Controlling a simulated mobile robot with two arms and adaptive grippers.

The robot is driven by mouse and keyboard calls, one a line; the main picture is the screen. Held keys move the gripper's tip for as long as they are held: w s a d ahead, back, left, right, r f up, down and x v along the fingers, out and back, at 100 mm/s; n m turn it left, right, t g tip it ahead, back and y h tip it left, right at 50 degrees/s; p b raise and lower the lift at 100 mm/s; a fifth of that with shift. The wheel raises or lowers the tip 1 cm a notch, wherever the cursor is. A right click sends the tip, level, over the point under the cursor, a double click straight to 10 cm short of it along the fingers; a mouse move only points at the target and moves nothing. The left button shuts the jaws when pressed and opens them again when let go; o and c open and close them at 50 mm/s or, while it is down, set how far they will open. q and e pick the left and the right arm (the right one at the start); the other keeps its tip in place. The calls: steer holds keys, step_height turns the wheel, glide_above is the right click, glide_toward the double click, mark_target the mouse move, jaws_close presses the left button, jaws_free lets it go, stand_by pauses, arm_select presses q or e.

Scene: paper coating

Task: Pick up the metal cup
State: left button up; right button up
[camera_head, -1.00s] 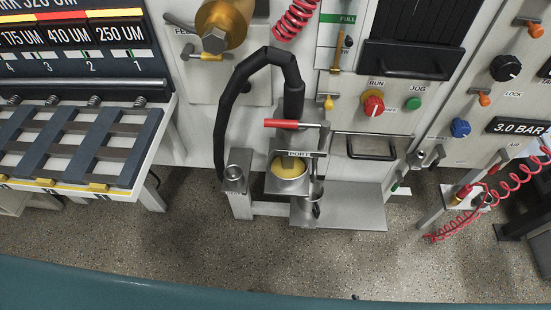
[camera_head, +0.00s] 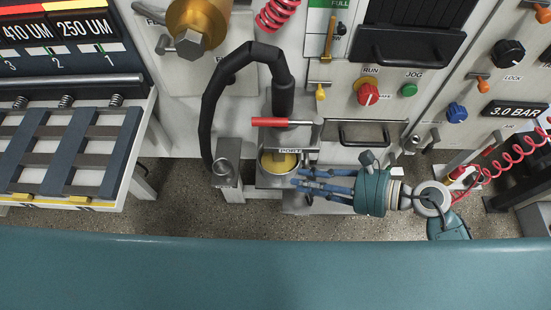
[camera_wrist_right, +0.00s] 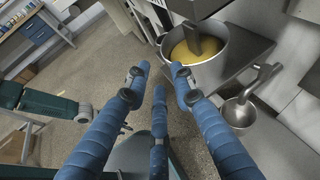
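A round metal pot (camera_head: 264,180) with yellow liquid stands under the PORT plate in the head view; it also shows in the wrist view (camera_wrist_right: 212,72). My left gripper is out of view.
A black hose (camera_head: 213,105) arches to a metal holder (camera_head: 227,165) left of the pot. A red lever (camera_head: 283,122) sits above it. Control knobs line the panel at right. A slatted rack (camera_head: 65,150) is at left. Speckled floor is open below.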

mark_target(276, 174)
steer(key=p+x, duration=0.1)
steer(key=x, duration=0.2)
steer(key=w+p+x, duration=0.1)
steer(key=x, duration=0.3)
steer(key=shift+r, duration=0.2)
steer(key=shift+w+a+f, duration=0.1)
steer(key=shift+a+f, duration=0.2)
steer(key=shift+a, duration=0.15)
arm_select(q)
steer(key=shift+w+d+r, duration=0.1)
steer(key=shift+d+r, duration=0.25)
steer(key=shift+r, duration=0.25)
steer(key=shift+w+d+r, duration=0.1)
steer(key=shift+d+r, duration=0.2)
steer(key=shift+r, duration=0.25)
arm_select(e)
jaws_close()
